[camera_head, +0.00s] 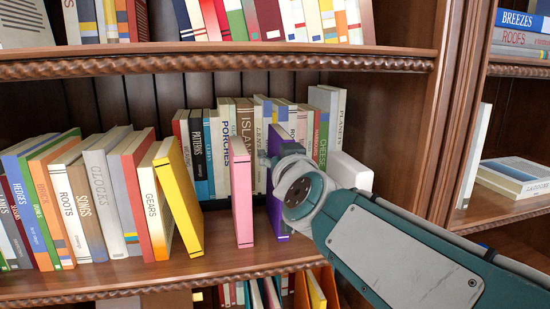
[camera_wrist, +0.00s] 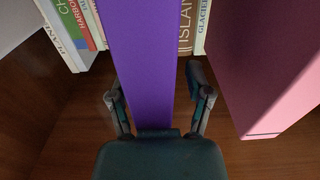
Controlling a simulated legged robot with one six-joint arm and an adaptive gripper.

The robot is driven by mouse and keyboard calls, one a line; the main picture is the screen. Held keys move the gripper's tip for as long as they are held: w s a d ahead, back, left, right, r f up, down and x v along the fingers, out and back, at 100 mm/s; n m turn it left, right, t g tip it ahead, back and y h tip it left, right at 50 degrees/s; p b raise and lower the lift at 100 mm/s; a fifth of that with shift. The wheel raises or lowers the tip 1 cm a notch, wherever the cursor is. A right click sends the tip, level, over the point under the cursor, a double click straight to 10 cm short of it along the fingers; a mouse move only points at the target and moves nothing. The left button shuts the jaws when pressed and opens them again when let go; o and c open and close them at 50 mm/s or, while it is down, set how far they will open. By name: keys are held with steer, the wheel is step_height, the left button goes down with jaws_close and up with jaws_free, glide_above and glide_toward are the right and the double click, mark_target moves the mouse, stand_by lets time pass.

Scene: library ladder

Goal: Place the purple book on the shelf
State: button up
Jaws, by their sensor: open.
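The purple book (camera_head: 277,215) stands upright on the middle shelf, near its front, just right of a pink book (camera_head: 241,200). Much of it is hidden behind my wrist in the head view. In the wrist view the purple book (camera_wrist: 147,60) runs between the two fingers of my gripper (camera_wrist: 152,92), which are spread apart on either side of it. A gap shows beside the book at each finger, so the gripper is around the book but not shut on it. The middle shelf (camera_head: 130,276) bears both books.
A yellow book (camera_head: 178,195) leans at the end of the left row. A row of books (camera_head: 205,150) stands behind, with a white block (camera_head: 350,172) at right. The pink book (camera_wrist: 265,65) is close beside one finger. Bare shelf lies between yellow and pink.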

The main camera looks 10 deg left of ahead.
steer(key=v, duration=1.2)
steer(key=shift+a, duration=0.1)
steer(key=s+d+f+m+g+h, duration=0.2)
steer(key=s+d+f+g+h, duration=0.2)
steer(key=d+f, duration=0.6)
steer(key=s+d+f+m+g+h, duration=0.3)
steer(key=s+d+f+g, duration=0.3)
steer(key=d+f, duration=0.5)
step_height(320, 180, down, 5)
steer(key=s, duration=0.2)
steer(key=shift+s+d+g+h, duration=0.25)
steer(key=shift+s+g+h, duration=0.05)
steer(key=shift+h, duration=0.1)
